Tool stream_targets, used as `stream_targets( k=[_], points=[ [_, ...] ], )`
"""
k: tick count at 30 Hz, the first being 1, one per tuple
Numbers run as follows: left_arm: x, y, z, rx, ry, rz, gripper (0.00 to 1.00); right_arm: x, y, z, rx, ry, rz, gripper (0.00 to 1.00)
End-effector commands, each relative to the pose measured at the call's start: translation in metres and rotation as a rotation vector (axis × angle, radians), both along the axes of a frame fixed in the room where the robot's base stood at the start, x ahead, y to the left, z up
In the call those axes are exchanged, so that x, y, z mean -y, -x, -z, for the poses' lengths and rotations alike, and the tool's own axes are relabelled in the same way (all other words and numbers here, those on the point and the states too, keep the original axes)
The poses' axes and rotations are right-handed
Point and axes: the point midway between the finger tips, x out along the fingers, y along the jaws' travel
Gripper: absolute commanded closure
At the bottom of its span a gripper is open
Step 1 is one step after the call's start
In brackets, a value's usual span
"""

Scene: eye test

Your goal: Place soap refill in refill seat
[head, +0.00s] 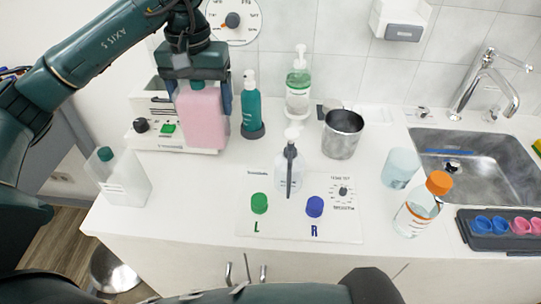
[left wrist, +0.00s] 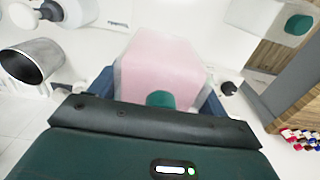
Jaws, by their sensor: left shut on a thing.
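The soap refill (head: 202,122) is a pink, box-shaped bottle with a green cap, upright at the back left in the head view. My left gripper (head: 200,98) is shut on it from above, one finger on each side. In the left wrist view the pink refill (left wrist: 160,65) fills the space between the fingers, its green cap towards the palm. A white unit (head: 150,126) with a black knob and a green button stands behind and left of the refill; it may hold the refill seat. The refill hides part of it, and I cannot tell whether they touch. My right gripper is not in view.
A teal pump bottle (head: 251,108) stands close right of the refill. A clear green-capped bottle (head: 122,180) is at front left. A metal cup (head: 342,138), an orange-capped bottle (head: 415,215) and a sink (head: 480,160) lie further right.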

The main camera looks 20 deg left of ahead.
Motion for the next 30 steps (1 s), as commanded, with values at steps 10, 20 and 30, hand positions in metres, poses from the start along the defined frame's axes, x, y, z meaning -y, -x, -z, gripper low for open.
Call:
stream_targets(
  k=[10, 20, 30],
  points=[
    [-0.005, 0.001, 0.029, -0.008, 0.004, -0.011, 0.48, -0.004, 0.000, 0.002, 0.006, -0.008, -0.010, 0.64],
    [-0.005, 0.000, 0.065, -0.004, 0.004, -0.011, 0.48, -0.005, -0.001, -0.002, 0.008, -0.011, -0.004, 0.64],
    [-0.005, 0.000, 0.098, -0.002, 0.004, -0.010, 0.48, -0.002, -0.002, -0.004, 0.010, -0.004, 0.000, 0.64]
  ],
)
